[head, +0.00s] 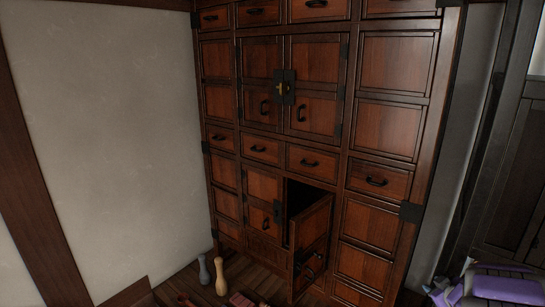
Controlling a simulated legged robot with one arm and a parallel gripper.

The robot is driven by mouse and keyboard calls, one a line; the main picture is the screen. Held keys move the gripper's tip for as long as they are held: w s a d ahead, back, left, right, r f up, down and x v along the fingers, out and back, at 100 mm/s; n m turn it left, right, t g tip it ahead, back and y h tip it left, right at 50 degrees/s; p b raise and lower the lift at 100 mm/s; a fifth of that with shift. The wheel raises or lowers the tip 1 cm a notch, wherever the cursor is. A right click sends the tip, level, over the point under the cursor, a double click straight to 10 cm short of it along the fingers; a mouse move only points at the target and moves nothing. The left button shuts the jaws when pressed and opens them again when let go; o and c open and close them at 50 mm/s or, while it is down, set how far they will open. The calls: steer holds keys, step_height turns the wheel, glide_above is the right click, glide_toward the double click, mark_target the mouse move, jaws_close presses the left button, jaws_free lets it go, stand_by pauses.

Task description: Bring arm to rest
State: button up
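A tall brown wooden cabinet (390,130) with black metal fittings fills the middle. Its lower right door (312,240) stands open, swung outward, with a dark gap behind it. The lower left door (263,187) beside it is shut. The upper pair of doors (262,75) is shut, with a dark latch plate where they meet. The drawers (375,181) that show look shut.
A tan bottle-shaped object (221,275) and a grey one (204,269) stand on the wooden floor left of the open door. Small reddish items (240,300) lie nearby. A purple and grey object (500,288), cut off, is at the bottom right. A pale wall (110,130) is at left.

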steer(key=s+a+r+m+g+h, duration=0.5)
steer(key=s+a+r, duration=0.4)
steer(key=s+r, duration=0.3)
steer(key=s+a+g+y, duration=0.6)
steer(key=s+a+g, duration=0.1)
steer(key=s+a, duration=2.2)
steer(key=shift+s+a+f+g+y, duration=0.2)
steer(key=shift+s+a+g+y, duration=0.05)
steer(key=shift+s+g+y, duration=0.15)
steer(key=shift+w+d, duration=0.1)
steer(key=shift+w, duration=0.05)
